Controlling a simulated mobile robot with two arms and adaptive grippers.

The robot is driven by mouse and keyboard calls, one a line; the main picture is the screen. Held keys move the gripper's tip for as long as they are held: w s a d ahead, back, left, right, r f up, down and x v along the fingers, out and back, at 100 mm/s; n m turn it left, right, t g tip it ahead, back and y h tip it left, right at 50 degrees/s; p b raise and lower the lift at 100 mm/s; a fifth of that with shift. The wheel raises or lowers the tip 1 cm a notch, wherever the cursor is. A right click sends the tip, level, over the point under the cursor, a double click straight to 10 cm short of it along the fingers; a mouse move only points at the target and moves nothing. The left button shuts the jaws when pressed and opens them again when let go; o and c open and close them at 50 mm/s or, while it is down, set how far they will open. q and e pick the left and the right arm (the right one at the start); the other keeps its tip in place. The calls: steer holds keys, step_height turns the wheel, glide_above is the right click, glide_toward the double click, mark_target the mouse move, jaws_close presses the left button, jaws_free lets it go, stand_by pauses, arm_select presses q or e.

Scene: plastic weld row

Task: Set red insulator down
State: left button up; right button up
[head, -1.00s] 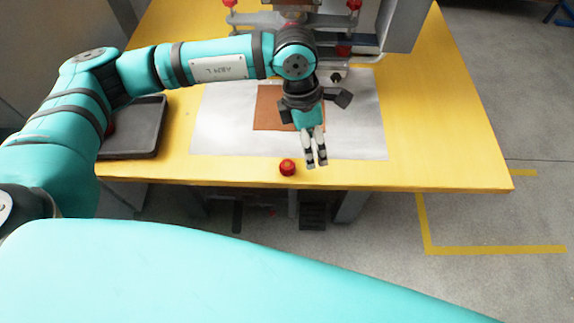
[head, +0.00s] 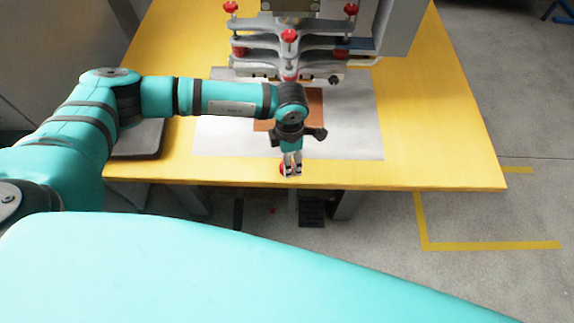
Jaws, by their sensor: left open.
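The red insulator (head: 283,169) is at the front edge of the yellow table, mostly hidden behind the fingers of my left gripper (head: 292,174). My left gripper points down at it, with its fingers open. Whether the fingers touch the insulator or stand in front of it, I cannot tell. My right gripper is not in view.
A brown square plate (head: 315,103) lies on a white sheet (head: 357,142) on the yellow table (head: 430,150). A welding press (head: 290,52) with red knobs stands behind. A dark grey tray (head: 140,143) is at left, partly behind my arm. The table's right side is clear.

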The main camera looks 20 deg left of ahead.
arm_select(q)
step_height(320, 180, down, 5)
steer(key=shift+w+a+p, duration=0.1)
steer(key=shift+p, duration=0.6)
jaws_close()
steer(key=shift+r, duration=0.1)
steer(key=shift+r, duration=0.1)
steer(key=shift+r+b, duration=0.4)
steer(key=shift+r, duration=0.3)
steer(key=shift+s+d+r+b, duration=0.4)
steer(key=shift+d+r+b, duration=0.1)
steer(key=shift+r, duration=0.3)
steer(key=s+d+r+b, duration=0.1)
steer(key=s+d+b, duration=0.3)
steer(key=s+d, duration=0.5)
steer(key=shift+s+d+r, duration=0.3)
steer(key=shift+d+r, duration=0.05)
steer(key=shift+d, duration=0.8)
